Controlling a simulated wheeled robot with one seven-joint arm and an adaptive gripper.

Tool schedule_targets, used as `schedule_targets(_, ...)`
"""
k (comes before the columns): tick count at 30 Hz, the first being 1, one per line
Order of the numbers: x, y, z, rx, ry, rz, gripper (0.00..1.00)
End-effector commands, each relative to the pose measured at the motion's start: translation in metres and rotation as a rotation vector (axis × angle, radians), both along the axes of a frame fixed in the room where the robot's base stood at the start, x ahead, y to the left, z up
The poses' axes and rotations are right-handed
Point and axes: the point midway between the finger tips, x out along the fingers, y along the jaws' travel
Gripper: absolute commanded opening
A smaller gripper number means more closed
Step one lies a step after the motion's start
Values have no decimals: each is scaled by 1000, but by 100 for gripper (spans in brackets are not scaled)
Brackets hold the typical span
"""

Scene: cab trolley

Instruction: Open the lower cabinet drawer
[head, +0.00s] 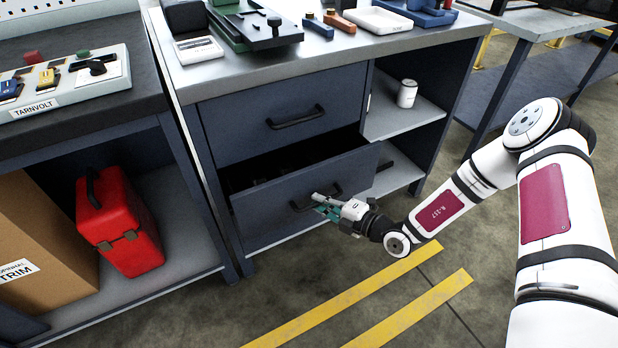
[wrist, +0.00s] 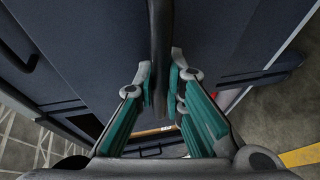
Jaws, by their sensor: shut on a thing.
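The lower cabinet drawer (head: 262,212) is dark blue and stands partly pulled out, with a dark gap showing its inside above the front. Its black bar handle (head: 302,205) is at the middle of the front, partly hidden by my gripper. My gripper (head: 322,206) has teal fingers and is at the handle. In the wrist view the handle (wrist: 160,45) runs down between the fingertips of my gripper (wrist: 161,85), which are closed around it. The upper drawer (head: 245,118) above is shut.
An open shelf bay to the right holds a white can (head: 407,93). A red toolbox (head: 118,222) and a cardboard box (head: 40,230) sit under the left bench. Several tools lie on the cabinet top (head: 345,47). The floor (head: 300,290) in front of the drawer is clear, with yellow stripes.

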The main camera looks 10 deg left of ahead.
Motion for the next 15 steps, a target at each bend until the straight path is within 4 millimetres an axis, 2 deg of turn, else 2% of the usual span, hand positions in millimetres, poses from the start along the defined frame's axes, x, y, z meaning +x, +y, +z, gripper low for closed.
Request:
schedule_targets(1, -13, -10, 3, 1, 9, -6, 0)
schedule_targets(6, -52, -36, 3, 2, 7, -7, 0)
schedule_targets(15, -109, -75, 2, 1, 3, -6, 0)
